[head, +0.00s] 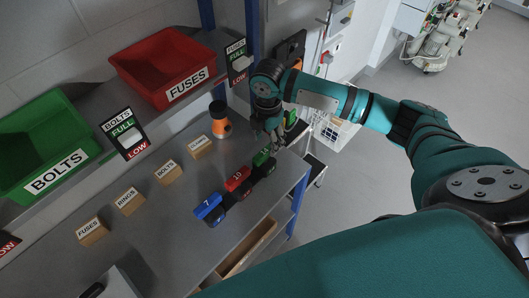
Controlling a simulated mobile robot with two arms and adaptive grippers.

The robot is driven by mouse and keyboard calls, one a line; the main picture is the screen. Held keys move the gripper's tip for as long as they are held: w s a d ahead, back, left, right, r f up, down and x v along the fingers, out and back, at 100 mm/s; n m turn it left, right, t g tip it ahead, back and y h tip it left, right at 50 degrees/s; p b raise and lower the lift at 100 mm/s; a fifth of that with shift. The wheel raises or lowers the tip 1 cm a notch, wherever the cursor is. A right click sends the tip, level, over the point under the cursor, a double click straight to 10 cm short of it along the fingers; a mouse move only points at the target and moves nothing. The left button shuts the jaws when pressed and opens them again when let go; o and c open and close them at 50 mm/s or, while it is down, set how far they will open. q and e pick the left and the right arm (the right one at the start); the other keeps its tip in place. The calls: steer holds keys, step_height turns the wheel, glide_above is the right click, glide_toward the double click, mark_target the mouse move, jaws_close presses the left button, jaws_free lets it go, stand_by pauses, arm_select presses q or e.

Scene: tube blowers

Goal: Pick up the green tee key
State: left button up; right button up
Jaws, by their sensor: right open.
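The green tee key (261,158) is at the right end of a short row near the bench's front right corner. It is small and partly covered, and no number can be read on it. My right gripper (273,143) is open, pointing down just above and beside the green key. I cannot tell whether its fingers touch the key. My left gripper is not in view.
A red key (238,178) marked 10 and a blue key (208,205) marked 7 lie left of the green one. An orange and black container (220,122) stands behind. Wooden label blocks (168,172) line the grey bench (165,225). Red (150,50) and green (30,135) bins sit on a shelf.

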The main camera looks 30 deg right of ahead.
mark_target(265, 151)
step_height(265, 151, down, 2)
steer(key=shift+f, duration=0.2)
steer(key=shift+a+f+p, duration=0.15)
steer(key=shift+f+p, duration=0.15)
steer(key=shift+p, duration=0.05)
steer(key=f, duration=0.2)
steer(key=f+p, duration=0.1)
steer(key=shift+a+f, duration=0.25)
steer(key=shift+f, duration=0.5)
jaws_close()
